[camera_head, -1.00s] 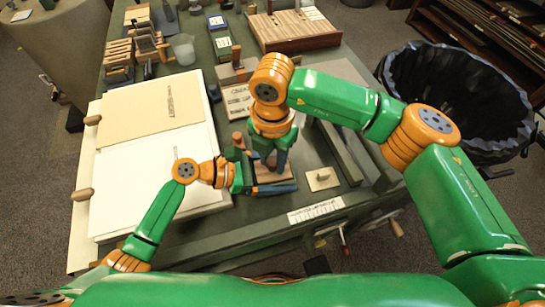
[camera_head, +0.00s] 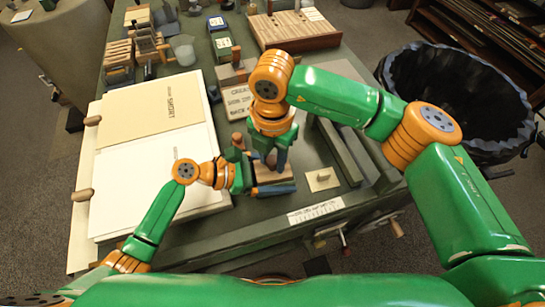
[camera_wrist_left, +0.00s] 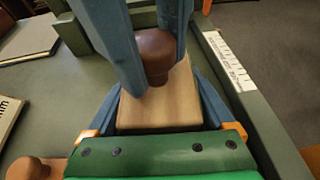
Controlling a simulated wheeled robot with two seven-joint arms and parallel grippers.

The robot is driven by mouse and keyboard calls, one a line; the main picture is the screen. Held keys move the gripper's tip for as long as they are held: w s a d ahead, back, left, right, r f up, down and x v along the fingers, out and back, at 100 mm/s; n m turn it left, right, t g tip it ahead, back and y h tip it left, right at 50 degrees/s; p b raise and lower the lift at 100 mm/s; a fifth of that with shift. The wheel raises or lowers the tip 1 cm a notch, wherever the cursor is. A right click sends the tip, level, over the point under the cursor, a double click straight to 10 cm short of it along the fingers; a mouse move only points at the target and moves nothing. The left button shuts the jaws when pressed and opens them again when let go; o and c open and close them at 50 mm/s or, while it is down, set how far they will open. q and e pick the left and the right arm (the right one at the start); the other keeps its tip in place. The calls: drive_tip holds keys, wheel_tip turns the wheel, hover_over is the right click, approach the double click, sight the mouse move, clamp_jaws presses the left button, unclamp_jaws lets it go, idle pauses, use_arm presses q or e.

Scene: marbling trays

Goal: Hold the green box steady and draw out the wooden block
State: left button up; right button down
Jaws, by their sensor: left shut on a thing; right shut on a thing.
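A pale wooden block with a dark brown knob on top lies on the green bench near its front edge; the block (camera_wrist_left: 160,105) and knob (camera_wrist_left: 155,55) show best in the left wrist view. The block also shows in the head view (camera_head: 270,175). My left gripper (camera_head: 262,172) is shut on the block, its blue fingers along two sides. My right gripper (camera_head: 275,160) comes down from above and is shut on the knob. No green box can be made out at the grippers. A small labelled green box (camera_head: 222,47) stands far back on the bench.
White sheets and a tan folder (camera_head: 155,110) lie left of the grippers. A small pale piece with a knob (camera_head: 322,179) and a dark green rail (camera_head: 335,150) are to the right. A paper ruler (camera_head: 315,211) lies along the front edge. A lined bin (camera_head: 460,100) stands beyond.

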drive_tip(key=shift+r, duration=3.4)
